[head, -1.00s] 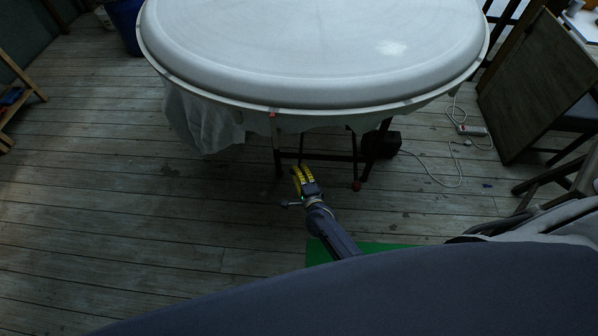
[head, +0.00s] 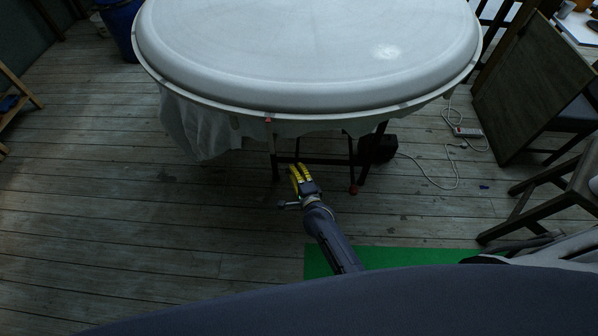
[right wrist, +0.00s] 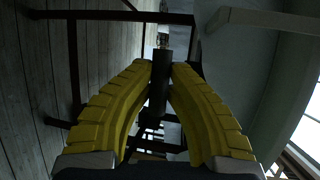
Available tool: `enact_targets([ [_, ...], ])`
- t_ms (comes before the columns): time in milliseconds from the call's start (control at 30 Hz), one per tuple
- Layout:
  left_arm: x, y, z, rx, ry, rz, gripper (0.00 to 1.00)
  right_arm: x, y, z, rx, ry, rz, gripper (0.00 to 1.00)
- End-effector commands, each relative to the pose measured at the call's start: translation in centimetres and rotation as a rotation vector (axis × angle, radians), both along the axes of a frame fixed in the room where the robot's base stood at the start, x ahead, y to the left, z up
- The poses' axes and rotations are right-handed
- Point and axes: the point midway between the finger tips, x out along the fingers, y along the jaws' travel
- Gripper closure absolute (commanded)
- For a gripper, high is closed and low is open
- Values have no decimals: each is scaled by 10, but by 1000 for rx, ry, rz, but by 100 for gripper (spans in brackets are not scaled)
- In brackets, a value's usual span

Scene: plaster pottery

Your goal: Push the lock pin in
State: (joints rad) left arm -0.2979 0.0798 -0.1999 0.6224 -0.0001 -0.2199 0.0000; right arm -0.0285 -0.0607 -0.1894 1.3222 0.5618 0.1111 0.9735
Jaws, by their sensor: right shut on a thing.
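My right gripper (head: 297,170) has yellow ridged fingers and is low in front of the dark metal stand under a big white round plaster top (head: 310,40). In the right wrist view its fingertips (right wrist: 158,75) are closed on both sides of a dark cylindrical part (right wrist: 159,88). I cannot tell whether that part is the lock pin. A small red knob (head: 353,189) sits low on the stand, and a small red piece (head: 268,119) is at the front rim of the top. My left gripper is not in view.
Dark stand legs (head: 274,155) and bars are close beyond the right gripper. White cloth (head: 200,130) hangs under the rim at the left. A white cable (head: 425,178) and power strip (head: 467,132) lie on the right. The plank floor (head: 120,220) at the left is mostly clear.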

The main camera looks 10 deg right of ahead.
Motion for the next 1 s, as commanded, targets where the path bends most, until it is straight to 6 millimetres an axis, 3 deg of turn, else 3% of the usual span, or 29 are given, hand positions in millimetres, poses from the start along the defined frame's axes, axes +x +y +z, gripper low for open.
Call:
enact_targets([
  [33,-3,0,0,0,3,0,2,5,1,8,6,-16,-3,100],
  [67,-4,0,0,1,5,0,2,5,1,9,6,-16,-3,84],
  [267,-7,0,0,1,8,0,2,4,1,7,6,-13,-3,60],
  [667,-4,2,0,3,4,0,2,-3,-1,5,4,-7,-2,60],
  [1000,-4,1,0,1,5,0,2,-52,-7,13,5,-7,-2,60],
])
